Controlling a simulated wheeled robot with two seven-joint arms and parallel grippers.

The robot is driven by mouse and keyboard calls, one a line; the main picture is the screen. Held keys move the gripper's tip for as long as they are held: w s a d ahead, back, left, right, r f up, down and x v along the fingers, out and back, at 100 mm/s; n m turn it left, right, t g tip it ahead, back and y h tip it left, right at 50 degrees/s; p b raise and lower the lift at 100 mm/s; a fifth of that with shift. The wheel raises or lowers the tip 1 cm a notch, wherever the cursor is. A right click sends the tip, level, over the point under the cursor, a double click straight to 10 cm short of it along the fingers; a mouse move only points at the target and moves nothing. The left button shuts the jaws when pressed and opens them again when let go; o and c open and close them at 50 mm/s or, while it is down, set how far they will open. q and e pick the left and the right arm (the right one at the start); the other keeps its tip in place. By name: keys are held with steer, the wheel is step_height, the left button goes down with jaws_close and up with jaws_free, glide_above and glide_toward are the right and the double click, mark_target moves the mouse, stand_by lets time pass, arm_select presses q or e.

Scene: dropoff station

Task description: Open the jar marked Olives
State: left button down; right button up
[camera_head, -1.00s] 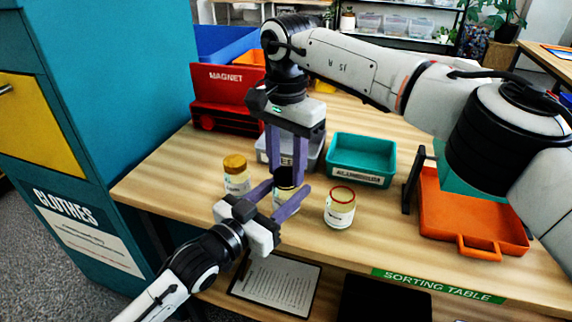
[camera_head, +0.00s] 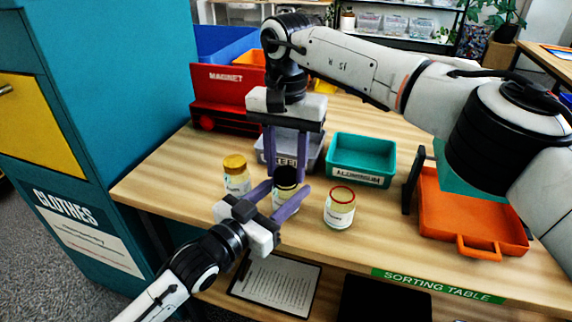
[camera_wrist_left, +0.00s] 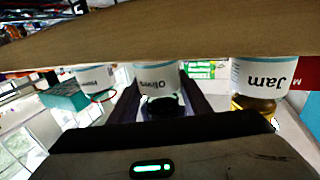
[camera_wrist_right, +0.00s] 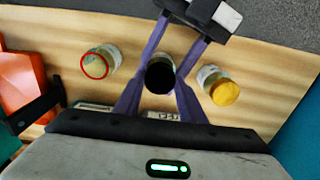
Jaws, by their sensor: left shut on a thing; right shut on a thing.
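The Olives jar stands upright on the table with a black lid (camera_head: 286,175); its label (camera_wrist_left: 158,76) reads Olives in the left wrist view, which is upside down. My left gripper (camera_head: 286,192) is shut on the jar's body from the front, one finger on each side. My right gripper (camera_head: 288,179) comes from above and is shut on the black lid (camera_wrist_right: 160,78). The lid appears seated on the jar. The fingers partly hide the jar in the head view.
The Jam jar (camera_head: 236,178), yellow-lidded, stands close left. A red-rimmed jar (camera_head: 340,207) stands to the right. Behind are a grey bin (camera_head: 312,160), a teal aluminium bin (camera_head: 361,160) and a red magnet box (camera_head: 222,90). An orange tray (camera_head: 470,215) lies at right.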

mark_target(286, 173)
steer(key=shift+r, duration=1)
steer(key=shift+r, duration=2)
arm_select(q)
steer(key=c, duration=0.9)
jaws_free()
